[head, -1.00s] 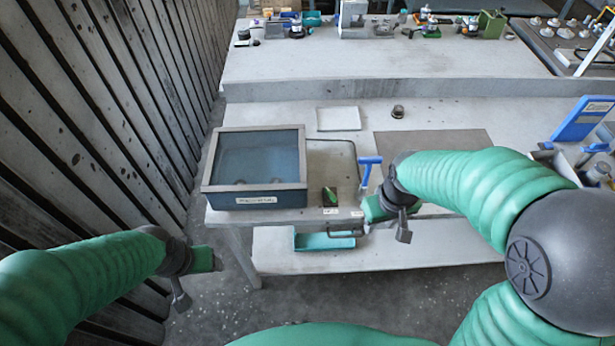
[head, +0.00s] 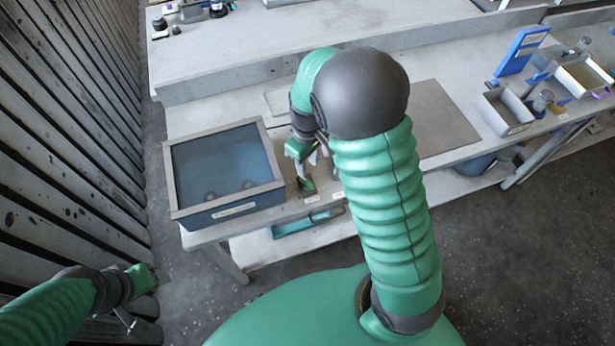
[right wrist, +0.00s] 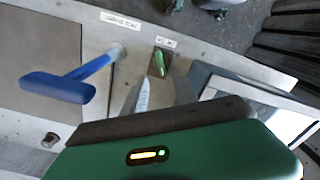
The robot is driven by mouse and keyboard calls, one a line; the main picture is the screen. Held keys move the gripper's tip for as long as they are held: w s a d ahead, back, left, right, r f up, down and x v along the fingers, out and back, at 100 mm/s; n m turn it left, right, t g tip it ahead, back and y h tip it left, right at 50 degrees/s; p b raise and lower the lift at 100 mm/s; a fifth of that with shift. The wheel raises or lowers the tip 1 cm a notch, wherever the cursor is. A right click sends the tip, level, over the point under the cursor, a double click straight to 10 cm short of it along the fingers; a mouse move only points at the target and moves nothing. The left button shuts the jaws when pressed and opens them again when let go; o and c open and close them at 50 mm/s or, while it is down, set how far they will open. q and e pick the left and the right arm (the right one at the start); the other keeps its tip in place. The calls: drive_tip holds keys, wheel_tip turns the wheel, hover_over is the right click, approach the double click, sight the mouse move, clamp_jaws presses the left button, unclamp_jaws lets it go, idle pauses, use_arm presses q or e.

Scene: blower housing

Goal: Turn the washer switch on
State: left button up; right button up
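The washer (head: 222,208) is a blue box with a glass top at the left end of the bench. Its switch (head: 306,185), a green rocker in a dark slot, is on the bench surface to the washer's right. The switch also shows in the right wrist view (right wrist: 159,64), near a small label. My right gripper (head: 314,160) is close above the switch; its two grey fingers (right wrist: 160,88) look parted, with nothing between them. I cannot tell whether they touch the switch. My left gripper (head: 127,320) hangs at the lower left, away from the bench; its fingers are unclear.
A blue-handled lever (right wrist: 70,84) stands beside the switch, close to my right gripper. A teal tray (head: 292,229) is below the bench edge. Grey bins (head: 505,112) and a blue panel (head: 521,50) are at the right. A grey mat (head: 440,120) lies clear on the bench.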

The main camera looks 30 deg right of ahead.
sight(308, 181)
drive_tip(key=f, duration=0.4)
drive_tip(key=a+f, duration=0.1)
drive_tip(key=f, duration=0.1)
drive_tip(key=shift+f, duration=0.15)
drive_tip(key=shift+d+f, duration=0.2)
drive_tip(key=shift+f, duration=0.3)
drive_tip(key=shift+d+f, duration=0.15)
drive_tip(key=shift+f, duration=0.35)
drive_tip(key=shift+d+f, duration=0.3)
drive_tip(key=shift+d, duration=0.1)
drive_tip(key=shift+a+r, duration=0.1)
drive_tip(key=shift+a, duration=0.45)
clamp_jaws()
use_arm(q)
drive_tip(key=shift+a+r, duration=0.15)
drive_tip(key=shift+a, duration=0.05)
use_arm(e)
drive_tip(key=shift+d, duration=0.25)
